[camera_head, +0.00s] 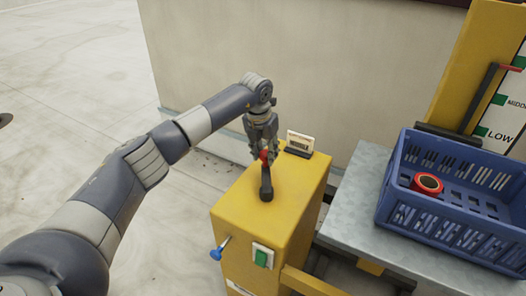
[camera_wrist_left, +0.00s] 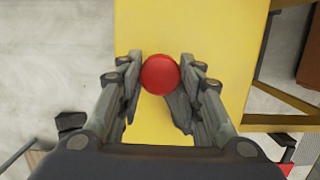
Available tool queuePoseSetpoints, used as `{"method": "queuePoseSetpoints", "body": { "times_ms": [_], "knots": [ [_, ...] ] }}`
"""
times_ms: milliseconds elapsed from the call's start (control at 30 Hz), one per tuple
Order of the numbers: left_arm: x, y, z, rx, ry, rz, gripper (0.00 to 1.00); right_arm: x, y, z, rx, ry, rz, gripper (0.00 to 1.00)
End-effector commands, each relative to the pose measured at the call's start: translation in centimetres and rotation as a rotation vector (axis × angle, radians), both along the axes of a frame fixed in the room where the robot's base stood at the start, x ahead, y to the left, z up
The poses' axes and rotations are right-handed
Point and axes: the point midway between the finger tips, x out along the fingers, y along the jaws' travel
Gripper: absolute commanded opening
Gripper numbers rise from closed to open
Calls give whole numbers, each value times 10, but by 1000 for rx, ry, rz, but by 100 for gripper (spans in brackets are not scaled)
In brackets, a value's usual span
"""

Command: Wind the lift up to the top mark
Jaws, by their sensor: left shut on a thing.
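A yellow winch box (camera_head: 285,205) stands in the middle of the head view. On its top is a black crank (camera_head: 266,184) with a red knob (camera_head: 264,156). My left gripper (camera_head: 262,146) reaches down over the knob and is shut on it. In the left wrist view the round red knob (camera_wrist_left: 160,74) sits between the fingers of my left gripper (camera_wrist_left: 161,90). The lift's grey platform (camera_head: 350,215) is low at the right. A scale board (camera_head: 505,118) on the yellow mast (camera_head: 474,60) reads LOW and MIDDLE; its top is out of view. My right gripper is not seen.
A blue crate (camera_head: 450,225) holding a red ring-shaped roll (camera_head: 427,184) stands on the platform. The box has a small display (camera_head: 300,142), a green switch (camera_head: 262,256) and a blue-knobbed lever (camera_head: 217,253). A pale wall is behind; open floor lies left.

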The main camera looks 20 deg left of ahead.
Motion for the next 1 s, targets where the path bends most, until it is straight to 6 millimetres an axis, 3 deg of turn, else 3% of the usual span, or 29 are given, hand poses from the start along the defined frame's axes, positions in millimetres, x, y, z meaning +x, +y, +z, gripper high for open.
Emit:
{"method": "queuePoseSetpoints", "body": {
  "times_ms": [33, 933, 967, 1000],
  "knots": [
    [-7, 4, -15, 5, 25, 1, 5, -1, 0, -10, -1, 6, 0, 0],
    [-27, 26, -17, 4, 30, -3, 5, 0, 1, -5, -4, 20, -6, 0],
    [-27, 25, -17, 3, 29, -3, 38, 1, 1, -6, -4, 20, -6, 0],
    [-26, 25, -17, 3, 28, -3, 47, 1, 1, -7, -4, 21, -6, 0]
  ]
}}
